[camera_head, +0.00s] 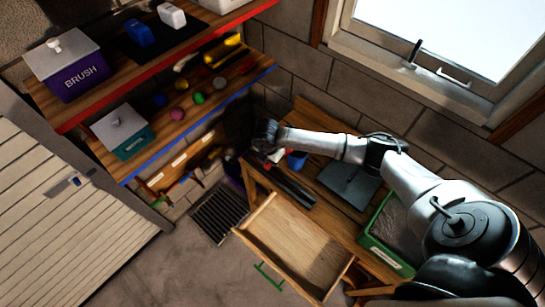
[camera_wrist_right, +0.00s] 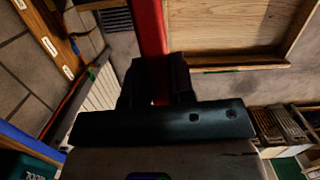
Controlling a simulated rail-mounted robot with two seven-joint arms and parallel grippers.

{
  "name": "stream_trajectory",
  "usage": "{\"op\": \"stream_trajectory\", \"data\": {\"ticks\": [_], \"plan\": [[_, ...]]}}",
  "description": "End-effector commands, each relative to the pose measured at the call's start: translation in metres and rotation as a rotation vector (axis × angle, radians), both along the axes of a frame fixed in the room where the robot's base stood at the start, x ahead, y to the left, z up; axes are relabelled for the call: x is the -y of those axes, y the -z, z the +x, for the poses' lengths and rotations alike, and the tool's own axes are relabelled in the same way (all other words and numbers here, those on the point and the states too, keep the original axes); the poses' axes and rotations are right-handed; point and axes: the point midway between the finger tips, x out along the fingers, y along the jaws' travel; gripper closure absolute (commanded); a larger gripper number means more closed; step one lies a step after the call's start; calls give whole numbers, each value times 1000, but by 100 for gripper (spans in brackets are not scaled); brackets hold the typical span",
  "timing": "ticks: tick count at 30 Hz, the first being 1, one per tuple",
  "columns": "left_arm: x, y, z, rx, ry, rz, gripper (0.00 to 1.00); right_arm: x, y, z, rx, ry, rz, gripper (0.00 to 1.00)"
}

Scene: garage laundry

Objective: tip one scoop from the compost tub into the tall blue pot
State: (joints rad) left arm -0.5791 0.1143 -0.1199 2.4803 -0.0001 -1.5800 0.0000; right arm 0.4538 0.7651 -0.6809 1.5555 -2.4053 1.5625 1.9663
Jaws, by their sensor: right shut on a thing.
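My right gripper (camera_wrist_right: 157,82) is shut on a red handle (camera_wrist_right: 150,28), which runs up out of the right wrist view. Whether it belongs to a scoop, and what it carries, I cannot tell. In the head view the right gripper (camera_head: 265,134) is at the bench's far left end, just left of and above a blue pot (camera_head: 297,160). The pot is partly hidden by my forearm. A green-rimmed tub (camera_head: 366,242) of grey-brown compost (camera_head: 398,226) sits at the bench's near right, partly behind my arm. My left gripper is not in view.
A wooden drawer (camera_head: 297,243) with a green handle (camera_head: 268,275) stands open from the bench. A dark flat plate (camera_head: 349,184) lies between pot and tub. Shelves with a BRUSH box (camera_head: 82,76) are at left. A window (camera_head: 450,40) is behind the bench.

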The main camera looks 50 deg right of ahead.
Motion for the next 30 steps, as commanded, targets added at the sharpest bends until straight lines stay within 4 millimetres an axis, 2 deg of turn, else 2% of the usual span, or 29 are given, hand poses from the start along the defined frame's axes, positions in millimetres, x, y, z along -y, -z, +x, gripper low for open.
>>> {"op": "stream_trajectory", "data": {"ticks": [8,19,30], "plan": [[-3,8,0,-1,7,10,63,7,13,-4,-2,87,27,100],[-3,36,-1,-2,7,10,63,14,35,-4,-5,86,191,100],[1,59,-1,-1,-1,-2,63,37,17,-4,-12,86,484,100]]}}
